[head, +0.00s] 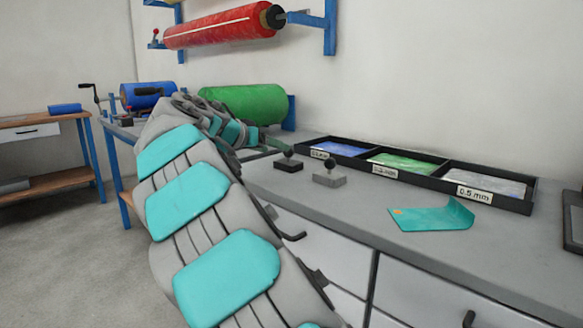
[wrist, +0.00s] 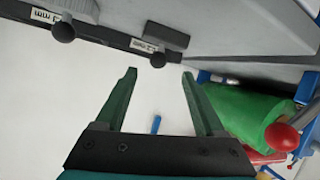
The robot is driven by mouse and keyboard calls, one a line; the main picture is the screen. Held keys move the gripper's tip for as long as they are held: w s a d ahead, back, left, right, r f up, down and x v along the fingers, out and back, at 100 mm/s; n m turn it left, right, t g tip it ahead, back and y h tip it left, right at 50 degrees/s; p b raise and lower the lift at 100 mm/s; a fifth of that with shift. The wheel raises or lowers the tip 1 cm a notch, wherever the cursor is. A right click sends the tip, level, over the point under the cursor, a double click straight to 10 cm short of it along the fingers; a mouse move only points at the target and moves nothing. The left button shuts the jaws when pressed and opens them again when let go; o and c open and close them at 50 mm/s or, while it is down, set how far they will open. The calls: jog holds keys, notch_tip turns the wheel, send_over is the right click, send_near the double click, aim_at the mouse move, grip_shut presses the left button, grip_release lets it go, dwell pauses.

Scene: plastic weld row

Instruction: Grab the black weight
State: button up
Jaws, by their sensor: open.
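The black weight (head: 288,166), a dark block with a ball knob on a stem, stands on the grey bench top in the head view. It appears to be the right-hand knobbed block (wrist: 166,36) in the wrist view, with its knob just beyond my fingertips. My gripper (head: 281,146) is just behind and left of its knob in the head view. In the wrist view my gripper (wrist: 158,73) has its green fingers apart, with nothing held between them. Whether a finger touches the knob cannot be told.
A similar light grey weight (head: 329,179) stands close to the right of the black one. A black divided tray (head: 440,183) with labelled sheets lies behind them. A bent teal sheet (head: 433,217) lies farther right. A green roll (head: 245,103) is behind my arm.

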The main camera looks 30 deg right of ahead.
aim_at(288, 156)
jog(key=shift+x, duration=1.55)
jog(key=x, duration=0.5)
jog(key=shift+d+p, duration=0.1)
jog(key=shift+p, duration=0.25)
jog(key=shift+s, duration=0.1)
grip_shut()
